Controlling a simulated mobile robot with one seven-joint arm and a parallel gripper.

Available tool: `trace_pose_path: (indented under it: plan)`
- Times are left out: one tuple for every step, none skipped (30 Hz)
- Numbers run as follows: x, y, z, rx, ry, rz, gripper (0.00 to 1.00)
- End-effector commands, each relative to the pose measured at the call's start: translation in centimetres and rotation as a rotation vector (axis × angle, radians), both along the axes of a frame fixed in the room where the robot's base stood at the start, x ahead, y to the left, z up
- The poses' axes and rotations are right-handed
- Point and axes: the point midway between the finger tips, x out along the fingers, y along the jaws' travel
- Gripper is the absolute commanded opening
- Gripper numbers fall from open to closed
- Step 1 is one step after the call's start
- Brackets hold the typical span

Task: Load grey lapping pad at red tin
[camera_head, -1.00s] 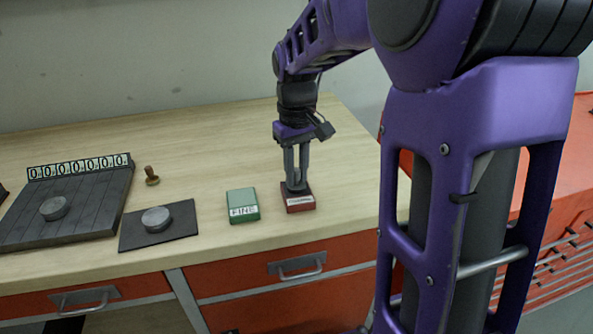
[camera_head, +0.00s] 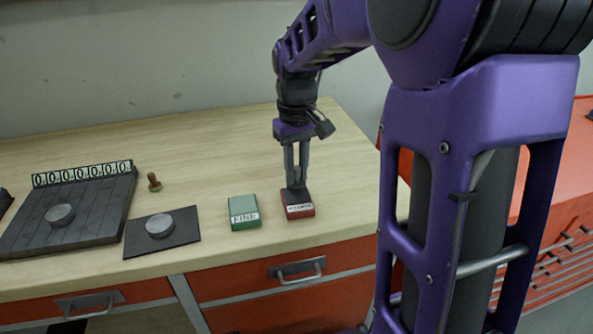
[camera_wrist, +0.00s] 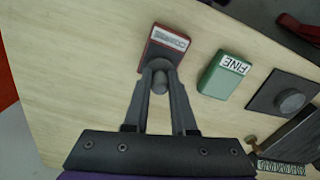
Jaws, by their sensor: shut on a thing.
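The red tin (camera_head: 299,207) stands near the table's front edge, with a white label on its side. It also shows in the wrist view (camera_wrist: 161,48). My gripper (camera_head: 297,184) points straight down at the tin's back part, its fingers close together. In the wrist view my gripper (camera_wrist: 160,88) is shut on a small grey rounded piece, apparently the grey lapping pad (camera_wrist: 160,78). The pad is at the tin's near edge in that view. I cannot tell whether it touches the tin's top. Its underside is hidden.
A green tin (camera_head: 243,212) labelled FINE stands just left of the red tin. Farther left are a dark plate (camera_head: 135,240) with a grey disc, a brown stamp-like piece (camera_head: 154,182), and a larger grooved slab (camera_head: 105,205) with numbered tiles. Bare wood lies behind the tins.

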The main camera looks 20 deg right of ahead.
Motion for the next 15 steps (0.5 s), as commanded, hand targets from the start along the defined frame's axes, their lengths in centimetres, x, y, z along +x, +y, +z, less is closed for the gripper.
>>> trace_pose_path:
  plan:
    - [0.0, 0.0, 0.9, 0.0, -0.001, 0.0, 0.0]
    - [0.0, 0.0, 1.1, 0.001, -0.002, 0.0, 0.0]
    - [0.0, 0.0, 1.4, 0.001, -0.002, 0.0, 0.0]
    - [0.0, 0.0, 1.7, 0.001, -0.002, 0.0, 0.0]
    - [0.0, 0.0, 1.9, 0.001, -0.002, 0.0, 0.0]
    - [0.0, 0.0, 2.2, 0.001, -0.002, 0.0, 0.0]
    - [0.0, 0.0, 2.5, 0.001, -0.002, 0.0, 0.0]
    - [0.0, 0.0, 2.7, 0.001, -0.002, 0.0, 0.0]
    - [0.0, 0.0, 3.0, 0.001, -0.002, 0.0, 0.0]
    - [0.0, 0.0, 3.3, 0.001, -0.002, 0.0, 0.0]
    - [0.0, 0.0, 3.5, 0.001, -0.002, 0.0, 0.0]
    - [0.0, 0.0, 3.8, 0.001, -0.002, 0.0, 0.0]
    - [0.0, 0.0, 4.1, 0.001, -0.002, 0.0, 0.0]
    - [0.0, 0.0, 4.2, 0.0, -0.001, 0.0, 0.0]
    - [0.0, 0.0, 4.4, 0.0, -0.001, 0.0, 0.0]
